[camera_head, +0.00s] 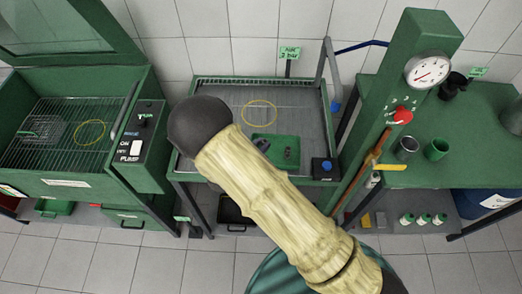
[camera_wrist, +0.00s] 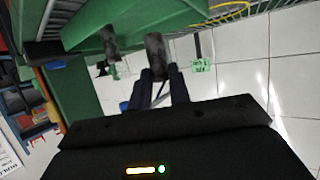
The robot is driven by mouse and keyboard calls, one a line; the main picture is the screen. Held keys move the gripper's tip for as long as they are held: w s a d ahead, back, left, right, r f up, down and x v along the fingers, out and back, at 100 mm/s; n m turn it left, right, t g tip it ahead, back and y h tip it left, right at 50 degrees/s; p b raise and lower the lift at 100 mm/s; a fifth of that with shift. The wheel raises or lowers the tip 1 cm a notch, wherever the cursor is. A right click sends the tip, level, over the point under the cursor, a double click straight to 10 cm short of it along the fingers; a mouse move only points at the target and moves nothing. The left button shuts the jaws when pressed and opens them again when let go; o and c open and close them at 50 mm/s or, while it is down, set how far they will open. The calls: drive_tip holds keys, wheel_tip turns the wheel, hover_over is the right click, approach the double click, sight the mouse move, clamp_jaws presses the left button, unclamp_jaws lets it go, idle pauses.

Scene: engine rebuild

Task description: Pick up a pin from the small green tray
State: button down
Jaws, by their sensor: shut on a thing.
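The small green tray (camera_head: 277,138) lies on the grated top of the middle green bench, partly covered by my arm in the head view. A dark pin (camera_head: 288,153) shows on the tray. In the wrist view, a green surface (camera_wrist: 85,28) that looks like the tray is at upper left, with a grey pin (camera_wrist: 111,42) at it. My gripper (camera_wrist: 158,76) is shut on another grey cylindrical pin (camera_wrist: 155,48), held at the fingertips. I cannot tell whether the held pin still touches the tray.
A yellow ring (camera_head: 259,104) lies behind the tray. A black-and-blue box (camera_head: 324,168) sits at the bench's front right corner. A green gauge column (camera_head: 400,90) rises to the right. A green washer with open lid (camera_head: 70,180) stands left.

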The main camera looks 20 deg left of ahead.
wheel_tip(320, 180, up, 6)
drive_tip(key=shift+r+b, duration=0.25)
drive_tip(key=shift+b, duration=0.2)
idle(0.4)
